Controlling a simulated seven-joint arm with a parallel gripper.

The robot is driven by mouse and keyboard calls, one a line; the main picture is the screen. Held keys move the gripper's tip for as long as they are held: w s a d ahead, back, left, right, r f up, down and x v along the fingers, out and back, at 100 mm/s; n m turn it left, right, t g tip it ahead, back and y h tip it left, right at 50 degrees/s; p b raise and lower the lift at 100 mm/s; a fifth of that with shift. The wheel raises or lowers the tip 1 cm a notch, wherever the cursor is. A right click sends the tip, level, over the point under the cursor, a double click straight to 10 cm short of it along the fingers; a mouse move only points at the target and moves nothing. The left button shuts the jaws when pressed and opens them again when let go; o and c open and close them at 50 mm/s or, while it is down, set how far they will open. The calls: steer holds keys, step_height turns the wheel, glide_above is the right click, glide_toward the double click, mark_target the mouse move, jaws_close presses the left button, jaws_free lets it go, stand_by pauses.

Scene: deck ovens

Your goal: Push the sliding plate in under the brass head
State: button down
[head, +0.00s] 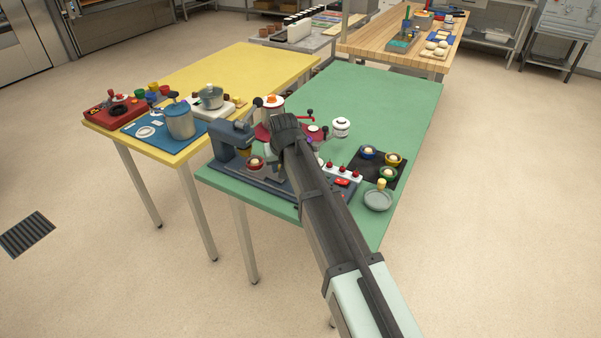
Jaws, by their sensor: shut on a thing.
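A dark blue press-like machine (234,137) stands at the near left of the green table, on a long flat blue base (262,184). A small reddish cup with pale contents (255,164) sits low at the machine's front. I cannot clearly make out the brass head or the sliding plate; my arm covers part of this area. My gripper (284,132) is at the machine's right side, over the base. Its fingertips are hidden by my wrist and forearm. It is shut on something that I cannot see.
Right of my arm are a white strip with red knobs (343,173), a black mat (392,180) with several small bowls, a grey dish (378,200) and a white lidded jar (341,127). A yellow table (235,68) adjoins at left. The green table's far part is clear.

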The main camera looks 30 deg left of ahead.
mark_target(269, 169)
steer(key=a, duration=0.4)
steer(key=shift+a, duration=0.1)
steer(key=c, duration=0.9)
jaws_free()
steer(key=v, duration=1.4)
